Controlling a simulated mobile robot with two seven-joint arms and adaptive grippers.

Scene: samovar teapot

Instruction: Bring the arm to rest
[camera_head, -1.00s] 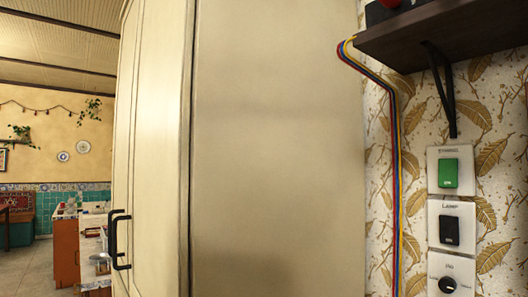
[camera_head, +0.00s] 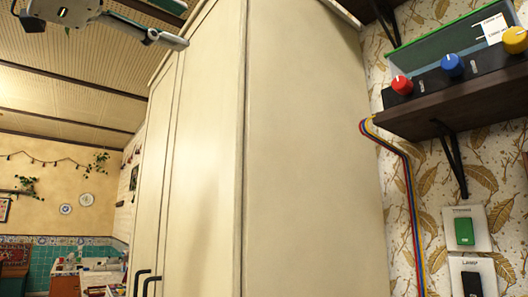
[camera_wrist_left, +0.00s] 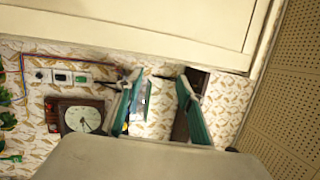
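My left gripper (camera_head: 180,25) shows at the top left of the head view, in front of the upper part of a tall cream cabinet, partly cut off by the frame's edge. In the left wrist view its two green-padded fingers (camera_wrist_left: 158,85) stand apart with nothing held between them. Wallpaper, a shelf and a small panel show behind them. My right gripper is in neither view.
The cream cabinet (camera_head: 310,150) fills the middle. To its right a dark shelf (camera_head: 450,110) carries a box with red, blue and yellow knobs. Switches (camera_head: 465,232) are below. A clock (camera_wrist_left: 82,118) hangs on the wall. A kitchen area lies far left.

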